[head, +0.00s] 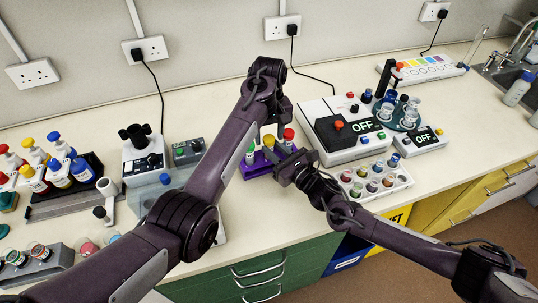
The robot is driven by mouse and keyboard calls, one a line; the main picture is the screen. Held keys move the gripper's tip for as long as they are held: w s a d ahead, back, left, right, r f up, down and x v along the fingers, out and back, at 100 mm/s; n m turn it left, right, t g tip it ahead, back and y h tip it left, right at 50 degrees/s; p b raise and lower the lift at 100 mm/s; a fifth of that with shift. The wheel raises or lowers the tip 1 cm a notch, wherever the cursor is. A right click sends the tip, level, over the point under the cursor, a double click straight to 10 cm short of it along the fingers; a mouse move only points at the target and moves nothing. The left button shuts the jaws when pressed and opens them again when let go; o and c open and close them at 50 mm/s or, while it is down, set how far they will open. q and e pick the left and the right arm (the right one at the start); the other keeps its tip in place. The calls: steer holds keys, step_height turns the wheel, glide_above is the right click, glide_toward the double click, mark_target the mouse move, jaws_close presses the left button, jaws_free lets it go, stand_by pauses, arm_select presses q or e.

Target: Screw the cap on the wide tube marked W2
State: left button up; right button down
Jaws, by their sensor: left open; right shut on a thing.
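A purple rack (257,170) stands mid-bench with tubes in it. A green-capped tube (250,155) is at its left, a yellow cap (268,140) shows in the middle, and a red cap (289,134) is at the right. No W2 mark is readable. My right gripper (270,153) reaches in from the right and appears shut on the tube under the yellow cap; its fingers hide most of that tube. My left gripper (274,128) points down from above, open, close to the yellow cap. Whether it touches the cap I cannot tell.
A white device with an OFF display (340,128) stands right of the rack. A white tray of small coloured vials (375,182) lies in front of it. A grey instrument (143,155) and bottles (80,168) stand left.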

arm_select(q)
steer(key=c, duration=1)
steer(key=m, duration=0.3)
steer(key=shift+c, duration=0.2)
steer(key=o, duration=1.1)
step_height(320, 180, up, 4)
steer(key=shift+f, duration=0.25)
steer(key=shift+r, duration=0.55)
steer(key=shift+c, duration=0.3)
